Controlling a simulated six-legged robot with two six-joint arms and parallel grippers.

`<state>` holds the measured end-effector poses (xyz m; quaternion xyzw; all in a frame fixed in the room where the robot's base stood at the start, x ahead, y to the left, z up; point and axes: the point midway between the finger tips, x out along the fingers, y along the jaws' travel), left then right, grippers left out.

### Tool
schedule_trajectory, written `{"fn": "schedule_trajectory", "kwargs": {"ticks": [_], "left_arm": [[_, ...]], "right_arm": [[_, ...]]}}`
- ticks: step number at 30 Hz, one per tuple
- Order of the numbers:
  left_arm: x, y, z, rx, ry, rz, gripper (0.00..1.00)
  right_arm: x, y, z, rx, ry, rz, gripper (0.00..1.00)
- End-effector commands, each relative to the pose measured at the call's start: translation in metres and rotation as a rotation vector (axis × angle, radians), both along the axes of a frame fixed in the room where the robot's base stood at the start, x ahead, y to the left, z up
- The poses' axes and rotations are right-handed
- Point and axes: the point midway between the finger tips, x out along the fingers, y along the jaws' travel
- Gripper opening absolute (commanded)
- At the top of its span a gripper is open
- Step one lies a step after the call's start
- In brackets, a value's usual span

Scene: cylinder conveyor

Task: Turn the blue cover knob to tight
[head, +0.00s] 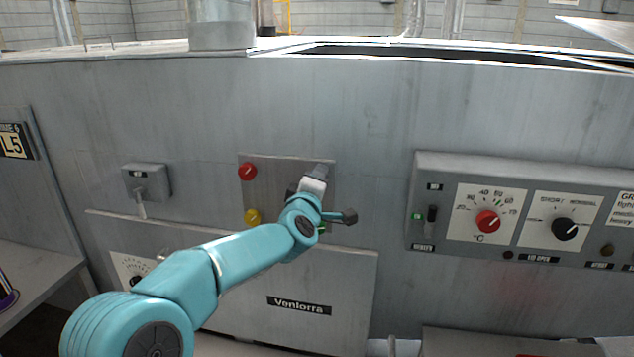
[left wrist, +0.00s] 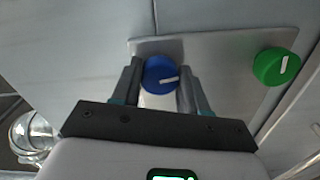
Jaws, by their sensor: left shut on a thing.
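The blue cover knob (left wrist: 158,74) sits on a metal plate (left wrist: 215,55) in the left wrist view. It is round, and its white mark lies nearly level, pointing to the right of that view. My left gripper (head: 317,173) is at the upper right of the same plate (head: 285,170) in the head view. Its two fingers stand on either side of the blue knob, shut on it. The gripper hides the blue knob in the head view. My right gripper is in neither view.
A green knob (left wrist: 276,67) is on the plate to the right of the blue one. A red knob (head: 247,171) and a yellow knob (head: 251,216) are on its left side. A control box (head: 520,170) juts out at right, a small lever box (head: 147,181) at left.

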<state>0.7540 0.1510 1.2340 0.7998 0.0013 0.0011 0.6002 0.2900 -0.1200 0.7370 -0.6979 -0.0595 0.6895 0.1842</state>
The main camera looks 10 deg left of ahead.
Motion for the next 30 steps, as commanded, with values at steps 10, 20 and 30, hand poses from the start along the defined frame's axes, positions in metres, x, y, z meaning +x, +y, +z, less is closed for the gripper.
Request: {"fn": "schedule_trajectory", "kwargs": {"ticks": [10,20,30], "left_arm": [[0.0,0.0,0.001,-0.001,-0.001,0.001,0.69],[-0.01,0.0,-0.001,-0.002,-0.001,0.0,0.69],[-0.092,0.0,-0.003,-0.002,-0.003,-0.002,0.69]], "right_arm": [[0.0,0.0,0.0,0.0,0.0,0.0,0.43],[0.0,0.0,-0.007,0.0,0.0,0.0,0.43],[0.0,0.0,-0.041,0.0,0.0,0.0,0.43]]}}
